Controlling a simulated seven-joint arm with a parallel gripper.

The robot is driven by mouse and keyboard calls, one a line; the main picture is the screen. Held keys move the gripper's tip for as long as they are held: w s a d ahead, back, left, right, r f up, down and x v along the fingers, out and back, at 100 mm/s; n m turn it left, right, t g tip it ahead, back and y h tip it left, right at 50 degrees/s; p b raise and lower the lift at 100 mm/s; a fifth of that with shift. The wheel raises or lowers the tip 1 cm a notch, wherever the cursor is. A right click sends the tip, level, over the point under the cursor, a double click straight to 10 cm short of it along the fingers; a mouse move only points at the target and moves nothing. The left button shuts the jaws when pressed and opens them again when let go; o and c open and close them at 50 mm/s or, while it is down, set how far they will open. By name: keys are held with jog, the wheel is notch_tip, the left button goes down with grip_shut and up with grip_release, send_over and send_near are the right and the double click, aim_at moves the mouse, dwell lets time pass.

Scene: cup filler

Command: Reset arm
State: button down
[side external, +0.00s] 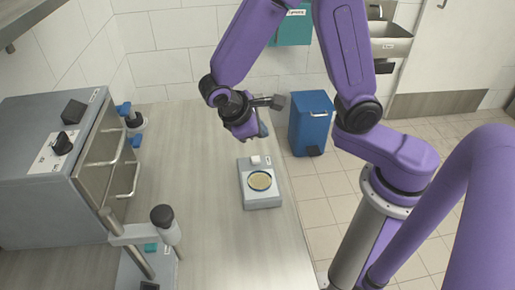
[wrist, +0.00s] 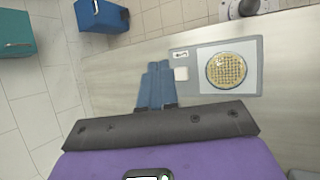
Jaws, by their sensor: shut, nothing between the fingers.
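My gripper (side external: 263,131) hangs above the far right part of the worktop, near its right edge, in the side view. Its blue fingers are shut with nothing between them, as the wrist view (wrist: 158,66) also shows. A small grey device (side external: 264,202) with a flat top stands on the worktop, nearer the camera than my gripper. A round dish with yellow contents (side external: 260,181) lies on it. In the wrist view the device (wrist: 254,88) and the dish (wrist: 227,70) are right of my fingers, apart from them.
A large grey machine (side external: 40,190) with a dial and door handles stands at the left. A stand with a dark-topped fixture (side external: 163,218) is at the front left. The worktop (side external: 190,150) between is clear. A blue bin (side external: 311,125) stands on the floor beyond the right edge.

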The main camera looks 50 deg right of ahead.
jog(key=s+r+n+y, duration=0.2)
jog(key=s+y, duration=0.1)
jog(key=s, duration=0.5)
jog(key=s+d+r+n+t+y, duration=0.1)
jog(key=s+r+n+y, duration=0.1)
jog(key=s, duration=0.6)
jog(key=r+y, duration=0.1)
jog(key=y, duration=0.1)
jog(key=shift+d+r+y, duration=0.3)
